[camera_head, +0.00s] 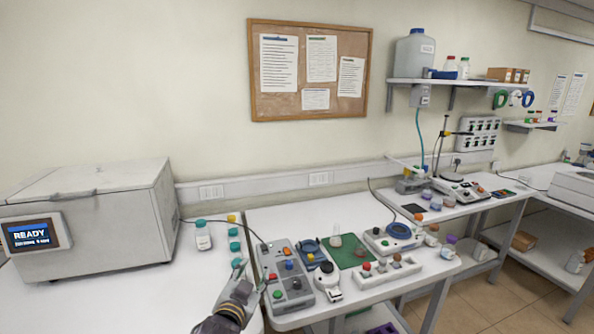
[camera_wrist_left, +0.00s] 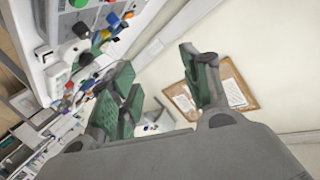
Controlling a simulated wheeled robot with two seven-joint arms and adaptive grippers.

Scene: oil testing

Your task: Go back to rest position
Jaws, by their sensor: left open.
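My left gripper (camera_head: 247,276) is low in the middle of the head view, above the front edge of the lab bench near a grey control box (camera_head: 286,279). Its green-padded fingers also show in the left wrist view (camera_wrist_left: 165,90), spread apart with nothing between them. The gripper is open and empty. It appears apart from the control box, though the exact gap is hard to tell. My right gripper does not show in either view.
A white machine (camera_head: 105,215) with a READY screen stands at left. A white bottle (camera_head: 203,236) and several teal-capped vials (camera_head: 234,247) stand close behind my gripper. A green mat (camera_head: 347,256) and small devices fill the bench to the right. The left bench front is clear.

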